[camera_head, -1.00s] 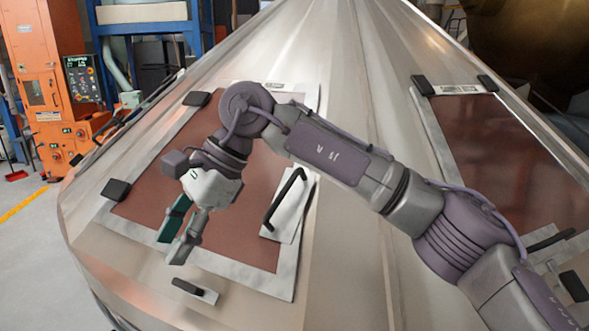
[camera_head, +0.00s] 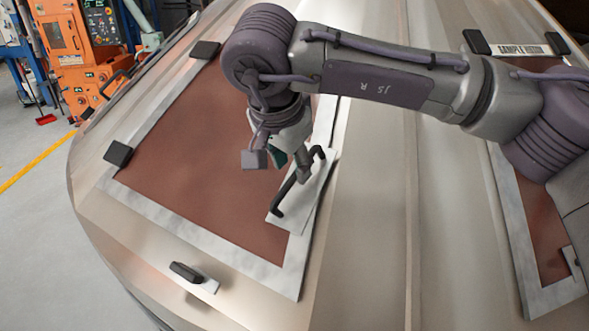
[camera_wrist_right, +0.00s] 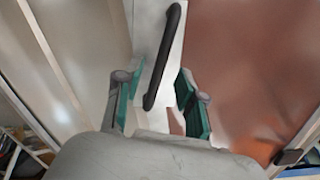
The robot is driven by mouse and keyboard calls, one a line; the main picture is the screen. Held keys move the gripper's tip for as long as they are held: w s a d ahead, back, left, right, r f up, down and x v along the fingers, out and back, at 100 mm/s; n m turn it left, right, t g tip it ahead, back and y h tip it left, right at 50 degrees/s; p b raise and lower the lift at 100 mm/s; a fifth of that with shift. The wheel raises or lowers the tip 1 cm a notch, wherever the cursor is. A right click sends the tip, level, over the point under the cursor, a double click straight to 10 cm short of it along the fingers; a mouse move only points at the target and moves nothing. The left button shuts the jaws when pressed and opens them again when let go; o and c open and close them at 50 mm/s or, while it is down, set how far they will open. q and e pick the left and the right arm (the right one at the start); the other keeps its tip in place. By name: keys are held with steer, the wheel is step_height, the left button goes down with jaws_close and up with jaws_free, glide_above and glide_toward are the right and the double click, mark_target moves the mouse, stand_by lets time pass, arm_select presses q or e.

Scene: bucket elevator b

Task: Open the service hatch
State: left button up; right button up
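The service hatch (camera_head: 175,205) is a reddish-brown panel in a pale grey frame on the sloping metal casing. A black bar handle (camera_head: 296,182) on a pale plate sits at its right edge. My right gripper (camera_head: 288,156) is over the hatch, at the upper part of the handle. In the right wrist view the gripper (camera_wrist_right: 156,88) is open, with a green-padded finger on each side of the black handle (camera_wrist_right: 163,62). The handle appears between the fingers; contact is not visible. My left gripper is not in view.
Black clips (camera_head: 118,153) sit along the hatch's left side, and a small black-handled latch (camera_head: 187,271) is below it. A second brown panel (camera_head: 541,225) is at the right, partly behind my arm. An orange machine (camera_head: 90,45) stands at the upper left.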

mark_target(293, 176)
steer(key=p+x, duration=0.1)
steer(key=x, duration=0.2)
steer(key=shift+w+f, duration=0.1)
steer(key=shift+f, duration=0.25)
steer(key=shift+w+f, duration=0.1)
steer(key=shift+f, duration=0.3)
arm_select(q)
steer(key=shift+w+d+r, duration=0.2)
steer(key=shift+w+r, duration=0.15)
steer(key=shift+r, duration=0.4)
arm_select(e)
jaws_close()
